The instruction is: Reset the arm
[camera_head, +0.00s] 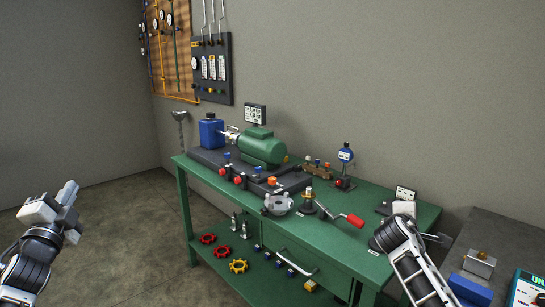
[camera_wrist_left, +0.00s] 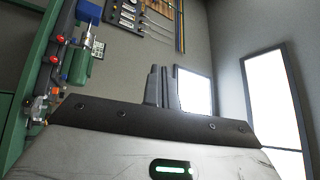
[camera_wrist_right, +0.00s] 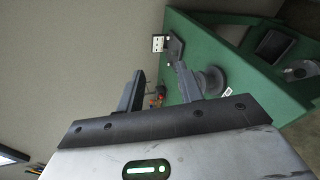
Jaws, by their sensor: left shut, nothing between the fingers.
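My left gripper (camera_head: 70,194) is raised over open floor at the far left of the head view, well clear of the green workbench. Its two dark fingers stand close together, empty, in the left wrist view (camera_wrist_left: 161,72). My right arm comes in at the lower right of the head view, over the right end of the bench; its fingers are hard to make out there. In the right wrist view my right gripper (camera_wrist_right: 162,76) has its fingers apart, with nothing seen held between them. The green workbench (camera_wrist_right: 235,65) lies beyond the right finger.
The workbench (camera_head: 395,268) carries a green pump motor (camera_head: 262,147), a blue canister (camera_head: 211,131), a red-handled crank (camera_head: 354,220) and a small sign (camera_head: 405,193). Red and yellow handwheels (camera_head: 238,266) lie on its lower shelf. A grey table (camera_head: 515,238) stands at right. Left floor is clear.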

